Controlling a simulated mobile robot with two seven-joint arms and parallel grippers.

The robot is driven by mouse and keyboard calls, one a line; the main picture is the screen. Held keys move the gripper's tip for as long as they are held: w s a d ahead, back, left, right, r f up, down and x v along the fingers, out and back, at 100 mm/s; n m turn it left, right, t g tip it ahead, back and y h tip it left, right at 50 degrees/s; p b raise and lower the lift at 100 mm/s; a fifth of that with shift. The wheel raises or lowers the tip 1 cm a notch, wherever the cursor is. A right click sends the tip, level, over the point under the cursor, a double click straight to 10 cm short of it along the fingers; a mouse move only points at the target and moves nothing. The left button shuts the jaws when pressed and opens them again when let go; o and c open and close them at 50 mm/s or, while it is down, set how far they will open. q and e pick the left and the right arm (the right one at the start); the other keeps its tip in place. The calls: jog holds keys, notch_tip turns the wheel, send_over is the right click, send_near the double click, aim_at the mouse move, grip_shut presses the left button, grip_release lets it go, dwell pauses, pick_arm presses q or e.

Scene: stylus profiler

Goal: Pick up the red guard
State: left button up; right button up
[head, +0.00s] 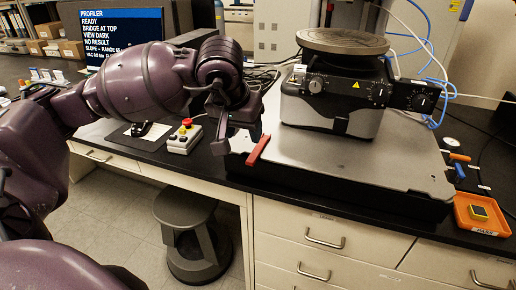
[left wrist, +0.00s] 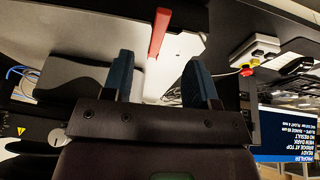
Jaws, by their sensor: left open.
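The red guard (head: 258,150) is a narrow red bar at the left front edge of the instrument's grey base plate (head: 400,172). In the left wrist view the red guard (left wrist: 159,32) stands just beyond the fingertips, roughly centred between them. My left gripper (head: 237,140) is open and empty, close to the guard's left side in the head view. Its two fingers (left wrist: 158,66) are spread wide in the wrist view, with nothing between them. The guard looks apart from both fingers. My right gripper is not in view.
The profiler with its round stage (head: 342,41) stands on the plate behind the guard. A control box with a red button (head: 185,137) sits left of the gripper. An orange tray (head: 482,214) is at the right. A monitor (head: 122,36) stands at the back left.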

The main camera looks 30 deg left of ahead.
pick_arm(q)
send_over(252, 158)
jog(key=s, duration=0.2)
notch_tip(252, 158, down, 5)
jog(key=x, duration=0.4)
jog(key=shift+s+d, duration=0.1)
jog(key=shift+d, duration=0.1)
jog(key=shift+a+f, duration=0.1)
jog(key=shift+f, duration=0.3)
